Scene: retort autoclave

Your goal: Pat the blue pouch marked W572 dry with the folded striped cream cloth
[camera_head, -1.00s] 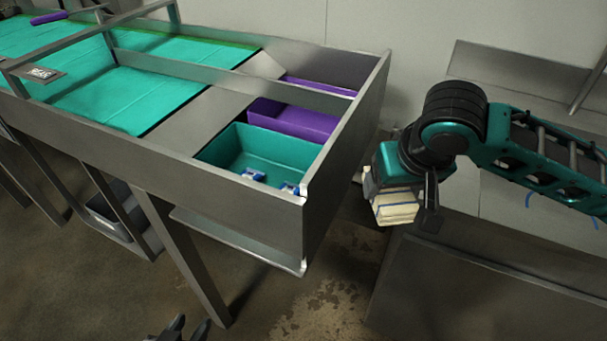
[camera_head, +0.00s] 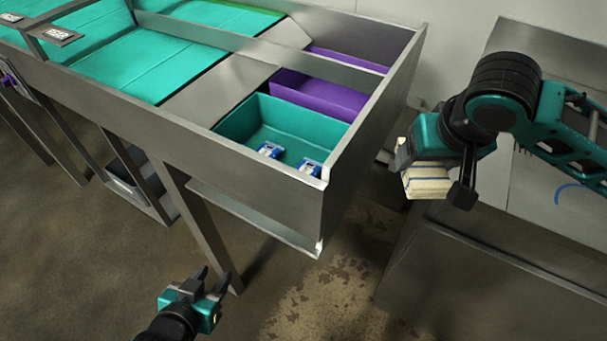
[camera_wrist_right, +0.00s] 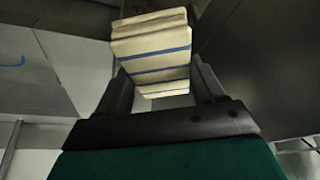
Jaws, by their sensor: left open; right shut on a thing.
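The folded cream cloth (camera_head: 428,182) is in my right gripper (camera_head: 436,186), which is shut on it at the right of the head view. In the right wrist view the cloth (camera_wrist_right: 152,50) shows blue stripes and sits between the fingers (camera_wrist_right: 155,95). Two small blue and white pouches, one (camera_head: 270,150) to the left and one (camera_head: 309,167) to the right, lie in the teal bin; their markings are too small to read. My left gripper (camera_head: 212,283) is open and empty, low in front of the steel table and apart from the pouches.
The teal bin (camera_head: 262,115) sits at the near end of a steel-walled table (camera_head: 250,190), with a purple bin (camera_head: 318,98) behind it. A teal belt (camera_head: 150,65) runs to the left. A steel cabinet (camera_head: 470,270) stands at right. Open floor lies between them.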

